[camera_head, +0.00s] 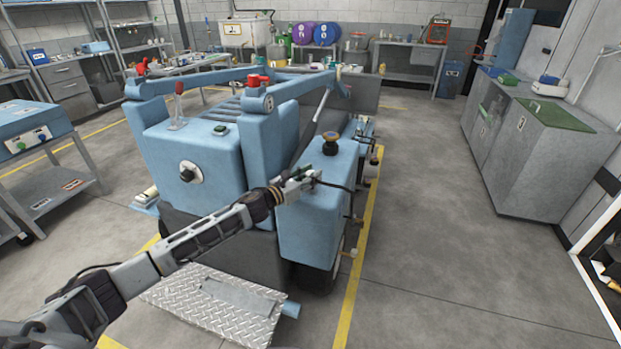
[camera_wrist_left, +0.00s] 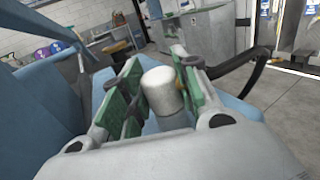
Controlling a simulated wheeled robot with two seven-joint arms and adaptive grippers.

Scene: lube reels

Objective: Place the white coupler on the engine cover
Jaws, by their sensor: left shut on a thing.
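The white coupler (camera_wrist_left: 162,88) is a short white cylinder. It stands between the green finger pads of my left gripper (camera_wrist_left: 160,95) in the left wrist view, and the gripper is shut on it. In the head view my left gripper (camera_head: 302,180) is over the near right blue housing of the blue machine (camera_head: 318,222). The coupler cannot be made out clearly there. Blue covers show on the machine, including a left rear one (camera_head: 215,160) with a round black knob; I cannot tell for certain which is the engine cover. My right gripper is not in view.
A black hose (camera_wrist_left: 255,72) curves beside the fingers. A red-handled lever (camera_head: 178,105) rises from the left cover. Open floor (camera_head: 430,220) lies to the right.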

